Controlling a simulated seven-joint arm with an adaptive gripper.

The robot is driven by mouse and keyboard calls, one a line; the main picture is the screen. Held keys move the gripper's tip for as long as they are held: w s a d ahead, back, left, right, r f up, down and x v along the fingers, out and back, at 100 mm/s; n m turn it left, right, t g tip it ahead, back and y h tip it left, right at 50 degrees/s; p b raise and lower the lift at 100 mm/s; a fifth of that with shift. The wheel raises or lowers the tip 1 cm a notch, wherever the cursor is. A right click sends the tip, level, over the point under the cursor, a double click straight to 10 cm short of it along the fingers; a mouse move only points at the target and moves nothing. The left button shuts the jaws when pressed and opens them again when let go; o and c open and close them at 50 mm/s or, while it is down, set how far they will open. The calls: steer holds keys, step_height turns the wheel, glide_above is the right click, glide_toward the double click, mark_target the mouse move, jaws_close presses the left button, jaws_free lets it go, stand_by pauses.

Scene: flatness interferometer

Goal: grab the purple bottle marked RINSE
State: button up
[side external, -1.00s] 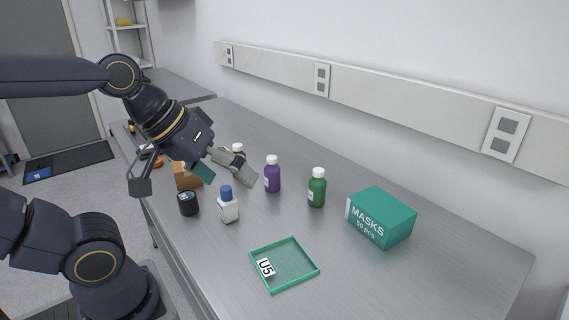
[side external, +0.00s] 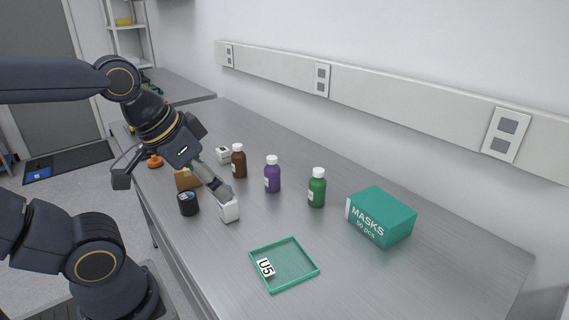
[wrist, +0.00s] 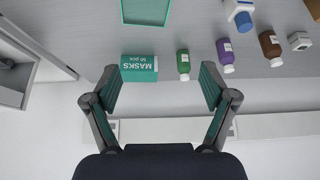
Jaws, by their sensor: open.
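The purple bottle (side external: 272,176) with a white cap and a pale label stands upright on the bench, between a brown bottle and a green bottle. In the wrist view the purple bottle (wrist: 226,55) is right of centre, outside the space between the fingers. The label's text is too small to read. My gripper (side external: 224,190) is open and empty, to the left of the purple bottle and apart from it. In the side view it hides the top of a white bottle (side external: 230,212). In the wrist view both fingers (wrist: 158,88) are spread wide.
The green bottle (side external: 317,188) stands right of the purple one, the brown bottle (side external: 238,161) left. A teal MASKS box (side external: 381,217), a green U5 tray (side external: 285,289), a black jar (side external: 188,204) and a small white box (side external: 223,155) are around. The right front bench is clear.

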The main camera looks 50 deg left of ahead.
steer(key=w+a+r+n+t, duration=0.1)
steer(key=w+a+r, duration=0.25)
steer(key=w, duration=0.45)
steer(key=w+a+r+n, duration=0.1)
steer(key=w+a+r, duration=0.25)
steer(key=w, duration=0.35)
steer(key=n+g+y, duration=0.2)
glide_above(270, 158)
steer(key=s+d, duration=0.4)
step_height(270, 158, down, 8)
steer(key=shift+n+g, duration=0.3)
steer(key=x, duration=0.4)
steer(key=a+x, duration=0.1)
steer(key=x, duration=0.4)
steer(key=s+x, duration=0.1)
steer(key=x, duration=0.4)
steer(key=shift+s+a+f, duration=0.1)
steer(key=shift+a+f, duration=0.1)
steer(key=shift+f, duration=0.05)
steer(key=shift+x, duration=2.8)
steer(key=shift+d, duration=0.1)
